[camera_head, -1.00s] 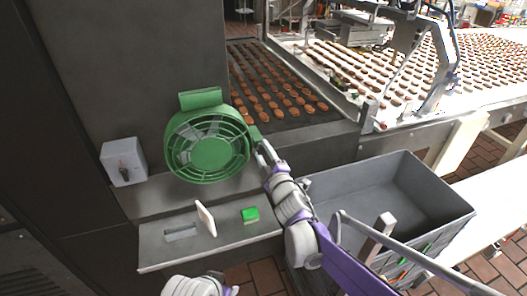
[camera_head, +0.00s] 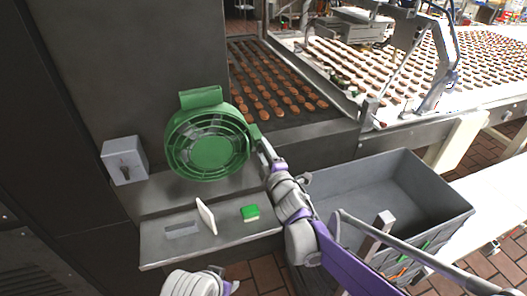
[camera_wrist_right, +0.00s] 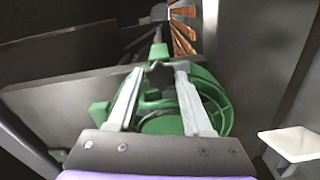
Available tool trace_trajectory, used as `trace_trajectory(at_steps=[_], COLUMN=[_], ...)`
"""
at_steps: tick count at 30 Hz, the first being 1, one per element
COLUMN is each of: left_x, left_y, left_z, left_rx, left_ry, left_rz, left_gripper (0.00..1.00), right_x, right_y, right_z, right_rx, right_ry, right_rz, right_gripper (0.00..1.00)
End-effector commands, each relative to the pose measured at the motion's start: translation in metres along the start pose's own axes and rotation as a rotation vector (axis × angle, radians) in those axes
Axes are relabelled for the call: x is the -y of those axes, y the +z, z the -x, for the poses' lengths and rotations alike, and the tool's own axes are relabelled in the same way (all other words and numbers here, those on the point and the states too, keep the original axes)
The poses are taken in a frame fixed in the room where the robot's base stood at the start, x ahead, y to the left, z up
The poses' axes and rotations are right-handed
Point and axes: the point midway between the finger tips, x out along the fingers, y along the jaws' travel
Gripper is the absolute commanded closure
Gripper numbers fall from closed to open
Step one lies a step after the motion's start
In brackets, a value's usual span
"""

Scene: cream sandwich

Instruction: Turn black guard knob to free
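A round green guard (camera_head: 208,145) with a slotted cover is mounted at the machine's corner. My right gripper (camera_head: 262,150) is at its right edge, beside a small green bracket. In the right wrist view the gripper's two fingers (camera_wrist_right: 160,76) stand apart in front of the green guard (camera_wrist_right: 215,100), with a small dark shape between their tips. I cannot tell whether this is the black knob or whether the fingers touch it.
A grey bin (camera_head: 440,192) stands at right. A belt of brown biscuits (camera_head: 275,92) runs behind the guard.

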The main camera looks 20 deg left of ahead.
Motion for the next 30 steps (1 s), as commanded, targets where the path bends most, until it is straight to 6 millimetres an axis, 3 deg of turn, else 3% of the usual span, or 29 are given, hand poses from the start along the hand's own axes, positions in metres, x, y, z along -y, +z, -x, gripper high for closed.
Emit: trace_trajectory(at_steps=[13, 24, 30], left_x=[0.0, 0.0, 0.0], left_y=[0.002, 0.014, 0.017], left_z=[-0.002, -0.014, -0.017], left_rx=[0.002, 0.012, 0.014], left_ry=[0.0, 0.0, 0.0], left_rz=[0.0, 0.0, 0.0], left_gripper=[0.5, 0.5, 0.5], right_x=[0.001, 0.002, 0.001], right_y=[0.0, 0.001, 0.001], right_z=[0.008, 0.078, 0.102], right_rx=[0.0, 0.001, 0.001], right_ry=[0.0, 0.0, 0.0], right_rz=[-0.003, -0.002, -0.002], right_gripper=[0.41, 0.41, 0.41])
